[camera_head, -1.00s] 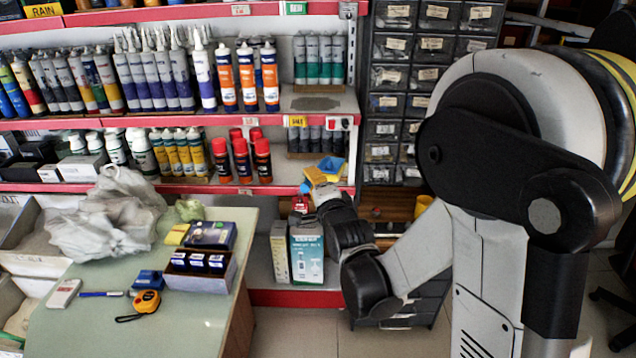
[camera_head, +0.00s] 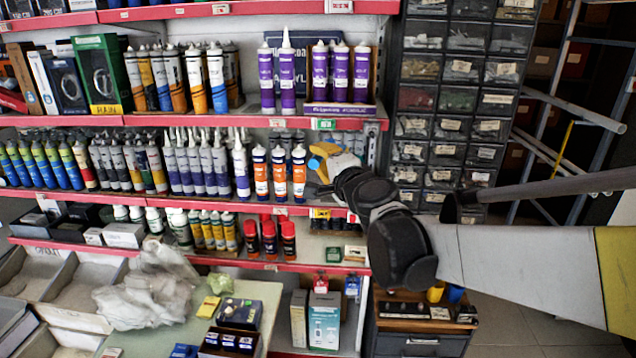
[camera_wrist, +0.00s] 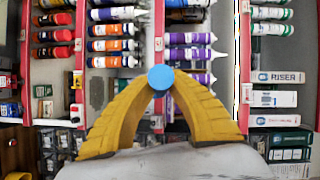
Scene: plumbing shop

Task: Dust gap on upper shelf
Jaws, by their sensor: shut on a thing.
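My gripper (camera_head: 318,162) has yellow fingers and is in front of the middle shelf, right of the orange-and-white tubes (camera_head: 279,174). Its fingers are shut on a blue thing (camera_head: 314,165), which shows as a round blue end (camera_wrist: 160,77) in the wrist view. The rest of the blue thing is hidden, so its shape is unclear. Above, the upper shelf (camera_head: 250,108) has a bare stretch between grey-and-orange tubes (camera_head: 217,80) and purple tubes (camera_head: 265,80). Purple tubes (camera_wrist: 190,38) also show beyond my fingers in the wrist view. Dust is too fine to make out.
A wall of small drawers (camera_head: 450,125) stands right of the shelves. Red-capped cans (camera_head: 269,240) stand on the shelf below. A counter (camera_head: 255,290) with a plastic bag (camera_head: 150,290) is at lower left. Upper-shelf tubes stand close to the bare stretch.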

